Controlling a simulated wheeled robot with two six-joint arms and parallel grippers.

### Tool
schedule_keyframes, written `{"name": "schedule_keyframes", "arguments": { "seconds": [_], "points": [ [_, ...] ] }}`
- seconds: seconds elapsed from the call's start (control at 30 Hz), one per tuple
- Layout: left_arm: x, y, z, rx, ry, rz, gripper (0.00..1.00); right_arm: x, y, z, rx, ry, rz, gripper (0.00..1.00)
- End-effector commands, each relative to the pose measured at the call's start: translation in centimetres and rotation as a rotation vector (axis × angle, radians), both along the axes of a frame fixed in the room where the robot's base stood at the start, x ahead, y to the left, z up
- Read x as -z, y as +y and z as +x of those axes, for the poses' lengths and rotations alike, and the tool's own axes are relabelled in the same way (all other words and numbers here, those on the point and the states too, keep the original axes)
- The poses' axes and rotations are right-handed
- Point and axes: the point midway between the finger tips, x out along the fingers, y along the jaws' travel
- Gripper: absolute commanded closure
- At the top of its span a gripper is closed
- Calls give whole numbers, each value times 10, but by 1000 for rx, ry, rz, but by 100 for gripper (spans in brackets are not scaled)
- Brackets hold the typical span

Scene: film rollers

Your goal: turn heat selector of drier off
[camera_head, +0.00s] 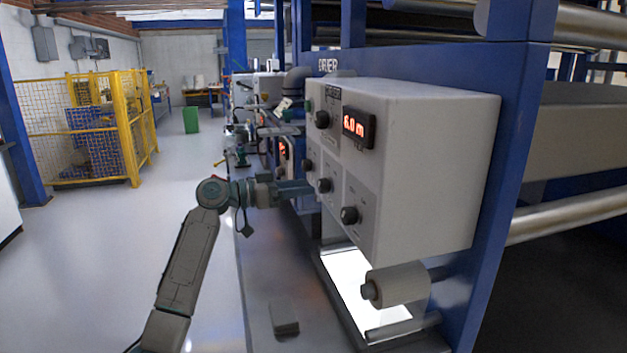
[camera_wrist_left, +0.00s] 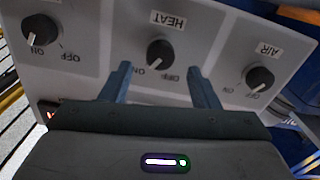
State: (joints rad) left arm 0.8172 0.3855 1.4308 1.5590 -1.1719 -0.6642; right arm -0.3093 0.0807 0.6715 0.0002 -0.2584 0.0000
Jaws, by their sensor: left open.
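The heat selector is a round black knob (camera_wrist_left: 160,53) under the upside-down label HEAT in the left wrist view.
The AIR knob (camera_wrist_left: 260,76) and another ON/OFF knob (camera_wrist_left: 42,27) flank the heat selector. Above, in the head view, are another knob (camera_head: 322,119) and a red display (camera_head: 356,127) reading 6.0 m. A white roller (camera_head: 402,286) sticks out below.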

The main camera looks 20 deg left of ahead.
Motion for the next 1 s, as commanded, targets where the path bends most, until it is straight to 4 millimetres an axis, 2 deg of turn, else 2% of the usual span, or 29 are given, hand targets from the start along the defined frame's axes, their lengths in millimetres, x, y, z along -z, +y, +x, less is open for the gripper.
{"name": "schedule_keyframes", "arguments": {
  "seconds": [0.03, 0.2, 0.6, 0.83, 1.0],
  "points": [
    [-4, -8, 5, 2, 1, -2, 45, -6, 0, 0, 0, -1, 0, 64],
    [-1, -24, 16, 0, 2, -1, 45, -12, 0, -1, 0, 0, 0, 64],
    [1, -30, 20, -1, 1, 1, 45, -12, 0, -1, 0, -1, 0, 64],
    [1, -30, 20, -1, 1, 1, 89, -12, 0, -1, 0, -1, 0, 64],
    [1, -30, 20, -2, 5, -2, 89, -12, 0, -1, 0, -1, 0, 64]
  ]
}}
